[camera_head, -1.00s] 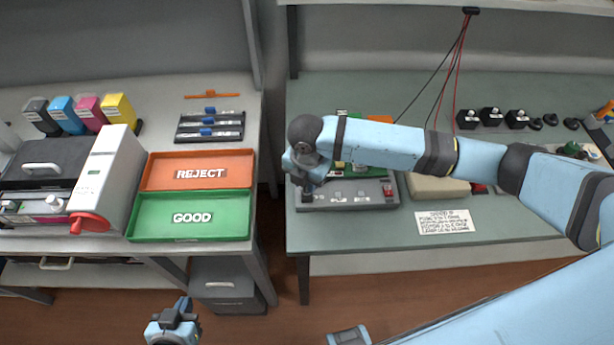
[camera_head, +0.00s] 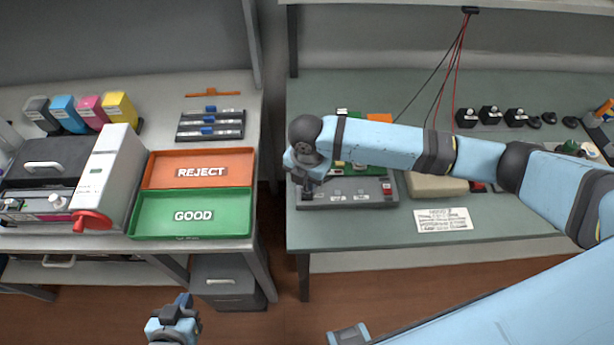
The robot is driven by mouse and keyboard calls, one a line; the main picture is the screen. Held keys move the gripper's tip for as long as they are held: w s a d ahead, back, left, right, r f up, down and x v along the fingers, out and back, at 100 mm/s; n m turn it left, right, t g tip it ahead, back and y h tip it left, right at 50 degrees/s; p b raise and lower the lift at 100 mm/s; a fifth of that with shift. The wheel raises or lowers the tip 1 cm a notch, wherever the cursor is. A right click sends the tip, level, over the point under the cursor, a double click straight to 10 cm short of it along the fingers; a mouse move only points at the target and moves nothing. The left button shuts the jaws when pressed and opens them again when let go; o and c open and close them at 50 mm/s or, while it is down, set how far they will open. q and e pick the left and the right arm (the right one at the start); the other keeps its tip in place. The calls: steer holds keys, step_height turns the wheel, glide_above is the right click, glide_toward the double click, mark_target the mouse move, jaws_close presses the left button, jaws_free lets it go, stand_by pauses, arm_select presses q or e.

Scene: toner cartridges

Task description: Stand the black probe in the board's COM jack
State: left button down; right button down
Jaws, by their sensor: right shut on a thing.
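The grey board (camera_head: 345,200) lies on the green bench near its front left corner, with small white labels and a red jack (camera_head: 387,188) at its right end. My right gripper (camera_head: 307,188) is over the board's left end, pointing down and shut on a small dark thing, taken as the black probe. The wrist hides most of it, and I cannot tell whether its tip is in the COM jack, which I cannot make out. My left gripper (camera_head: 183,302) is at the bottom left, away from the benches; its jaws are too small to judge.
Red and black leads (camera_head: 456,60) hang from a hook and pass behind my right arm. A beige box (camera_head: 437,187) and a printed card (camera_head: 443,220) lie right of the board.

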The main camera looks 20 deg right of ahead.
steer(key=shift+p, duration=0.45)
stand_by(0.4)
steer(key=shift+f, duration=0.2)
stand_by(0.6)
steer(key=c, duration=0.9)
jaws_free()
steer(key=shift+r, duration=0.1)
step_height(320, 180, up, 13)
steer(key=shift+f+b, duration=0.2)
steer(key=shift+b, duration=0.3)
steer(key=shift+r, duration=0.55)
